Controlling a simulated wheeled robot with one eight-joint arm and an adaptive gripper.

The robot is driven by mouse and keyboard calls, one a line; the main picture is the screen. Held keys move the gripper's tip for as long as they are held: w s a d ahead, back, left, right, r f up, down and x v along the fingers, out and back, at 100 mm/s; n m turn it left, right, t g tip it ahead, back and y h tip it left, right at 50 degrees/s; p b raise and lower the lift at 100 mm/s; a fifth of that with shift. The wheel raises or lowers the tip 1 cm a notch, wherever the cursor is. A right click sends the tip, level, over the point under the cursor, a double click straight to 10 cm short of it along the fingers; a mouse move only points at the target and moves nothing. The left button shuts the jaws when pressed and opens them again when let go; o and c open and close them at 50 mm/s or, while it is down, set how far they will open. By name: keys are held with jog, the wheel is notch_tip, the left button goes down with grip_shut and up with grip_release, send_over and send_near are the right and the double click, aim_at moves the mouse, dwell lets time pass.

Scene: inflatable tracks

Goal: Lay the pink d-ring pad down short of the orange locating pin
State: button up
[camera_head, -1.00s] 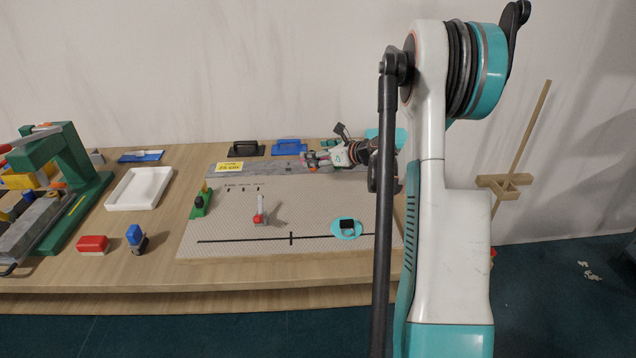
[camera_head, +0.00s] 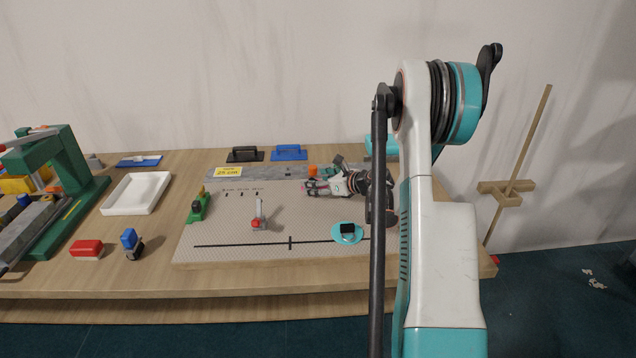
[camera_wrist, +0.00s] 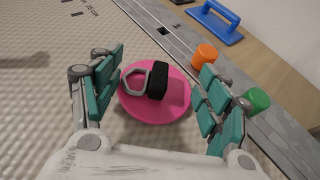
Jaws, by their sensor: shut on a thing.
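The pink d-ring pad (camera_wrist: 165,115) is a round pink disc with a black block and a grey ring on top; it lies between the fingers of my gripper (camera_wrist: 158,108) in the wrist view. My gripper (camera_head: 308,187) is shut on it, above the textured mat, with the pad mostly hidden in the head view. The orange locating pin (camera_wrist: 204,56) stands on the grey strip beyond the pad, apart from it. It also shows in the head view (camera_head: 312,170), just behind my gripper. Whether the pad touches the mat I cannot tell.
A green pin (camera_wrist: 255,100) stands on the grey strip (camera_head: 268,171). A teal pad (camera_head: 347,240) lies near the mat's black line. A red-based upright piece (camera_head: 259,222) stands mid-mat (camera_head: 215,255). Black (camera_head: 245,155) and blue (camera_head: 290,153) handled tools lie behind the strip.

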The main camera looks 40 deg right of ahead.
jog(key=shift+f, duration=0.2)
jog(key=o, duration=1.1)
jog(key=shift+r, duration=0.1)
jog(key=shift+c, duration=0.2)
jog(key=shift+r, duration=0.15)
jog(key=p+v, duration=0.3)
jog(key=v, duration=0.9)
